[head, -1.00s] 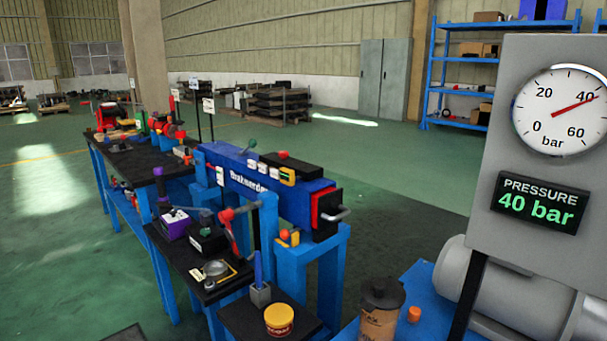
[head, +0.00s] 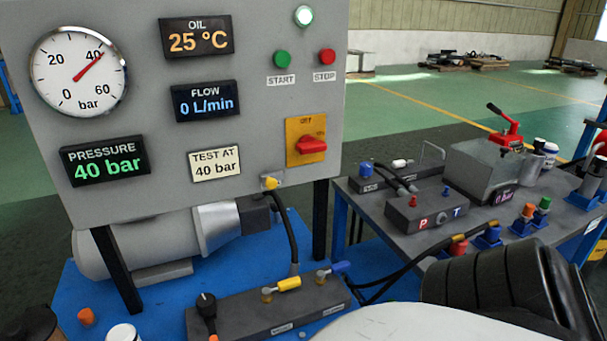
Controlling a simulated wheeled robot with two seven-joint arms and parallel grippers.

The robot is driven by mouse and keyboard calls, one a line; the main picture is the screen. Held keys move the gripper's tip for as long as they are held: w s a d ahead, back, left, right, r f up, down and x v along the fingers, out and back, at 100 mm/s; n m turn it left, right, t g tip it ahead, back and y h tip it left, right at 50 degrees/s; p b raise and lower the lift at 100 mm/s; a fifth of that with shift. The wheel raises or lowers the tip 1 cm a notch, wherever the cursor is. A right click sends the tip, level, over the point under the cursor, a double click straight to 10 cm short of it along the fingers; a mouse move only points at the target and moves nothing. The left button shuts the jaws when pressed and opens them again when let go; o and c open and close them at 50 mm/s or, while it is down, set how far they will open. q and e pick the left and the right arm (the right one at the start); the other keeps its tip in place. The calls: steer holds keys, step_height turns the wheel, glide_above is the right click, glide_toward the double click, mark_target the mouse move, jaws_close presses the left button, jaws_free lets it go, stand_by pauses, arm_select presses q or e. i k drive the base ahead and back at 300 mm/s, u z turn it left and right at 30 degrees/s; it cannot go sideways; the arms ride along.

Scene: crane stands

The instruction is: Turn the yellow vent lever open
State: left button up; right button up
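A yellow lever (head: 288,284) sits on top of a dark valve block (head: 255,312) at the bottom middle of the head view. It lies nearly flat, with its handle pointing right from a brass-coloured pivot. A blue lever (head: 335,269) is beside it on the right, and a black knob (head: 206,302) is on the block's left end. Small labels on the block's front are too small to read. Neither of my grippers is in view; only white and black parts of my own body show at the lower right.
A grey panel (head: 250,110) above reads pressure 40 bar, flow 0 L/min. A black hose (head: 288,235) runs from the panel to the block. A dark table (head: 365,205) with a ported box (head: 425,212) stands to the right. Blue bench surface (head: 85,270) shows around the block.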

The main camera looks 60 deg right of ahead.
mark_target(293, 283)
steer(key=u, duration=0.65)
steer(key=k, duration=0.85)
steer(key=z, duration=1.05)
steer(key=i, duration=0.5)
steer(key=z, duration=0.05)
